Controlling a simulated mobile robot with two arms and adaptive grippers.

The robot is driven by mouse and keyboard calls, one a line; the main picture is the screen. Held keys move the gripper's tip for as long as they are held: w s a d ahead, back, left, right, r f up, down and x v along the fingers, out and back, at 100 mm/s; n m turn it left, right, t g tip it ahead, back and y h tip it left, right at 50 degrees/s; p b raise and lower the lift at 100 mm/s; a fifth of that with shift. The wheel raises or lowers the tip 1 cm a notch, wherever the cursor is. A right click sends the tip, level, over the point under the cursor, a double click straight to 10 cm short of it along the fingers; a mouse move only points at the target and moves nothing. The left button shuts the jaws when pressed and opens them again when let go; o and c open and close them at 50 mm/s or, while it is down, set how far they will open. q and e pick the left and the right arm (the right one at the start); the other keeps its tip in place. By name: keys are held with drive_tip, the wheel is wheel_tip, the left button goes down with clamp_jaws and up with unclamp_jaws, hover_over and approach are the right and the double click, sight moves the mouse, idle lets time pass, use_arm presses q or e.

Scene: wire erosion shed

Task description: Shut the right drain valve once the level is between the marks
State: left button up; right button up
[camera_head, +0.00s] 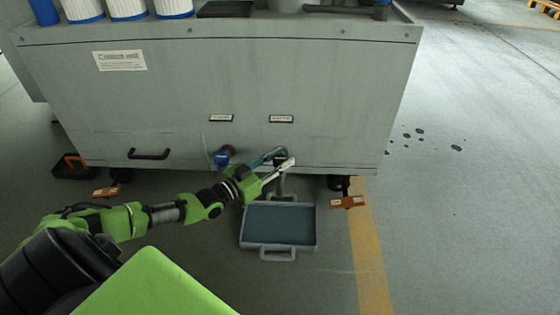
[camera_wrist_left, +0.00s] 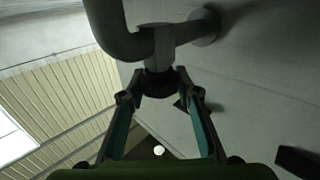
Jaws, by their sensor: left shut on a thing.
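My left gripper (camera_head: 279,157) is at the front of the grey machine, under the right label plate (camera_head: 281,118). Its two fingers are shut on the right drain valve, mostly hidden behind them in the head view. In the left wrist view the fingertips (camera_wrist_left: 158,84) close on the valve's dark handle (camera_wrist_left: 158,82) below a bent pipe (camera_wrist_left: 118,35). The left drain valve, with a blue handle (camera_head: 221,158), is free. A grey tray (camera_head: 279,247) with dark content lies on the floor below the right outlet. I cannot make out level marks. My right gripper is not in view.
The machine's front panel (camera_head: 190,80) fills the upper middle, with a black bar handle (camera_head: 149,154) at lower left. A yellow floor line (camera_head: 370,260) runs right of the tray. Floor to the right is clear apart from dark spots.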

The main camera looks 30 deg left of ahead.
use_arm(q)
drive_tip(key=o, duration=1.1)
drive_tip(key=shift+v, duration=6)
